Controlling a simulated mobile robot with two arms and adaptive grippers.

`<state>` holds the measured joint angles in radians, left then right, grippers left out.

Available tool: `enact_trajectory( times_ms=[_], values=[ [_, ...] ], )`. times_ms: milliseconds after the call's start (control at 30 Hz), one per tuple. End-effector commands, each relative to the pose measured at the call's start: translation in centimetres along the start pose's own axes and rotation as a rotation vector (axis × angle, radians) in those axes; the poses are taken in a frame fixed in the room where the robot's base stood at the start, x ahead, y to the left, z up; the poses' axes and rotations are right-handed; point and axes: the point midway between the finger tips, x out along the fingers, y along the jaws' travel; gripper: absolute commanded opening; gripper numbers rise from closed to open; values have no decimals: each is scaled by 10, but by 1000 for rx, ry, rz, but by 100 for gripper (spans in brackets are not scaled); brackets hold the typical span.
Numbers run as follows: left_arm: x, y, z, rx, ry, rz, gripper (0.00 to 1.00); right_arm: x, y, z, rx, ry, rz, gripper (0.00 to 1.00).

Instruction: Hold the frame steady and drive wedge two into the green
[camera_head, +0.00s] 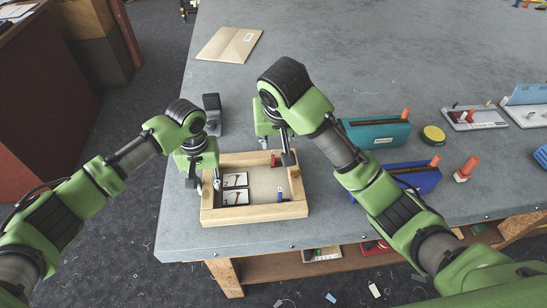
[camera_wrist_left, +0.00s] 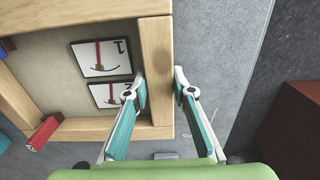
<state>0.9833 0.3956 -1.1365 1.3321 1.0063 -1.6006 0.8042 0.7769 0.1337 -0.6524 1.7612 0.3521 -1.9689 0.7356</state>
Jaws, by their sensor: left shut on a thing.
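The wooden frame (camera_head: 256,213) lies on the grey table, a pale canvas inside it. It also shows in the left wrist view (camera_wrist_left: 155,58). My left gripper (camera_head: 204,182) is shut on its left bar, one finger inside and one outside. Two cards numbered 2 (camera_head: 235,180) and 1 (camera_head: 235,198), with red and green drawings, lie inside. A red wedge (camera_head: 274,160) is at the far bar; it shows in the left wrist view (camera_wrist_left: 43,132). A blue piece (camera_head: 280,195) is near the right front corner. My right gripper (camera_head: 275,150) appears open above the far right part.
A dark tool (camera_head: 212,112) stands behind the frame. A teal block (camera_head: 378,136), a blue block (camera_head: 418,180), a yellow disc (camera_head: 433,134) and a red-and-white piece (camera_head: 464,172) are to the right. A cardboard folder (camera_head: 228,45) lies at the back. The table's centre back is clear.

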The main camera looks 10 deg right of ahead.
Motion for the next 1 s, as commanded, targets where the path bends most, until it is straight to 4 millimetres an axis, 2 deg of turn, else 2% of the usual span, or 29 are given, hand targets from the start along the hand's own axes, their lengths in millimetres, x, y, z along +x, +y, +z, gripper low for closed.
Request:
enact_trajectory(
  times_ms=[33, 133, 167, 200, 233, 500, 633, 767, 1000],
  values=[
    [6, -2, 5, 1, -13, -6, 0, 1, 0, 0, 0, 0, 0, 26],
    [6, -2, 5, 1, -13, -6, 0, 1, 0, 0, 0, 0, 0, 26],
    [6, -2, 5, 1, -13, -6, 31, 1, 0, 0, 0, 0, 0, 26],
    [6, -2, 5, 1, -13, -6, 41, 1, 0, 0, 0, 0, 0, 26],
    [6, -2, 5, 1, -13, -6, 43, 1, 0, 0, 0, 0, 0, 26],
    [4, 0, 3, 1, -8, -3, 43, 1, 0, 0, 0, 0, 0, 26],
    [-6, 0, 1, 2, -4, 0, 43, 0, 0, 0, 0, 0, 0, 26],
    [-28, 0, 1, 2, -3, 0, 43, 0, 0, 0, 0, 0, 0, 26],
    [-80, 0, 1, 1, -3, -1, 43, 0, 0, 0, 0, 0, 0, 26]
  ],
)
